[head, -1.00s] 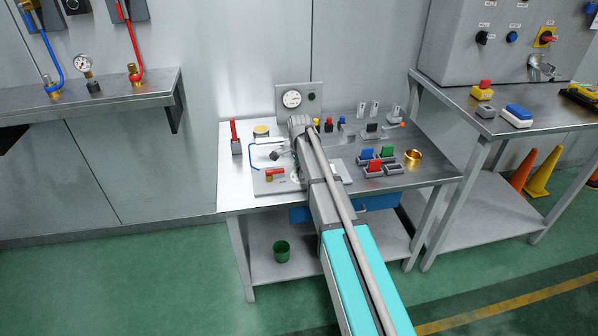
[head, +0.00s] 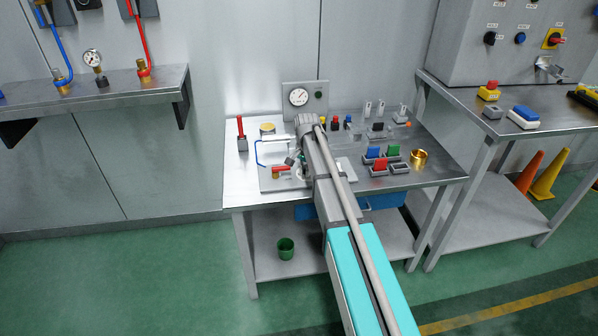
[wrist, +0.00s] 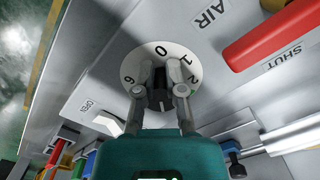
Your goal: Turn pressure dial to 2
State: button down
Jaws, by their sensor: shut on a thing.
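The pressure dial (wrist: 129,68) is a white disc marked 6, 0, 1 and 2 in the wrist view, on a grey plate. Its black knob (wrist: 160,92) stands at the middle, with the 0 above it and the 1 and 2 to the upper right. My gripper (wrist: 160,94) is shut on the knob, one finger on each side. I cannot tell for sure which number the knob points to. In the head view my arm hides most of the dial, and the gripper shows only in part beside the arm's end.
A red handle (wrist: 268,38) labelled SHUT lies close to the right of the dial. A gauge (head: 299,97) stands on a panel behind. Red, blue and green switches (head: 380,166) and a brass ring (head: 419,157) are right of my arm on the metal table (head: 245,188).

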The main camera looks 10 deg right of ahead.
jog(key=w+d+n, duration=0.2)
jog(key=n, duration=0.1)
jog(key=shift+w+r+n+t, duration=0.1)
jog(key=shift+w+n+t, duration=0.2)
jog(key=shift+t, duration=0.1)
jog(key=n, duration=0.3)
jog(key=shift+d+n, duration=0.1)
jog(key=shift+n, duration=0.2)
jog(key=c, duration=0.5)
grip_release()
jog(key=shift+o, duration=1)
jog(key=shift+s+d+g, duration=0.3)
jog(key=shift+s+d, duration=0.05)
jog(key=shift+s, duration=0.2)
jog(key=shift+o, duration=0.2)
jog(key=shift+w+a+f, duration=0.15)
jog(key=shift+f, duration=0.15)
jog(key=shift+s+a+r+p, duration=0.35)
jog(key=shift+s+a+r, duration=0.05)
jog(key=shift+r, duration=0.1)
jog(key=shift+s+a+r+p, duration=0.1)
jog(key=shift+s+r+p, duration=0.05)
jog(key=shift+r+p, duration=0.5)
notch_tip(320, 180, up, 14)
jog(key=p, duration=1.3)
jog(key=shift+f+p, duration=0.15)
jog(key=shift+p, duration=0.25)
